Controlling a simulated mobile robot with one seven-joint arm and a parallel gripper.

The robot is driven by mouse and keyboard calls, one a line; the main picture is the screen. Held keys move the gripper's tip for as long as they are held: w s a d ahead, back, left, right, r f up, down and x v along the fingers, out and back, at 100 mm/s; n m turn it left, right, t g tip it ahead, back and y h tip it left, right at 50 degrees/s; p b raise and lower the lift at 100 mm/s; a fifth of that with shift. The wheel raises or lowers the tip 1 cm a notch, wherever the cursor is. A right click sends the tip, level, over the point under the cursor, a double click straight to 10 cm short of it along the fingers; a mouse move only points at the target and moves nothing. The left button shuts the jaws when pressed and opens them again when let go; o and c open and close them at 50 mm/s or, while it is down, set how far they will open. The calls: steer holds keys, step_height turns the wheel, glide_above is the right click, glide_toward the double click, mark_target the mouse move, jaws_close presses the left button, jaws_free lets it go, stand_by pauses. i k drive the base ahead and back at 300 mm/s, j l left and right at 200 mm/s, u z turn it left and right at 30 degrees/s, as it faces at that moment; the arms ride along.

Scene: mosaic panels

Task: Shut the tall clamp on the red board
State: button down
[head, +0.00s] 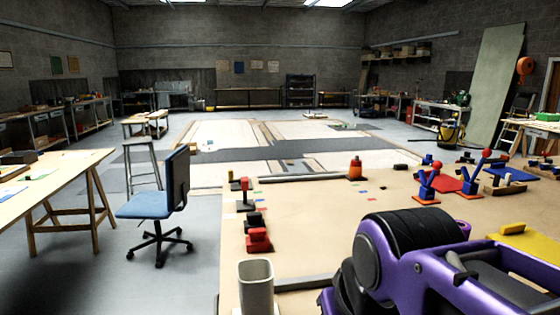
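The left clamp (427,183) is lower, on an orange-red base, with raised blue arms and a red knob. Both look open, though they are small here and I cannot be sure. My purple and black arm fills the lower right; my gripper's fingers do not show.
A blue board (510,174) and a yellow piece (530,243) lie right. The table's middle is mostly clear.

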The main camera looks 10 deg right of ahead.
mark_target(486, 153)
steer(key=l, duration=1.65)
steer(key=l+u, duration=0.1)
steer(key=l, duration=1.55)
steer(key=k, duration=0.05)
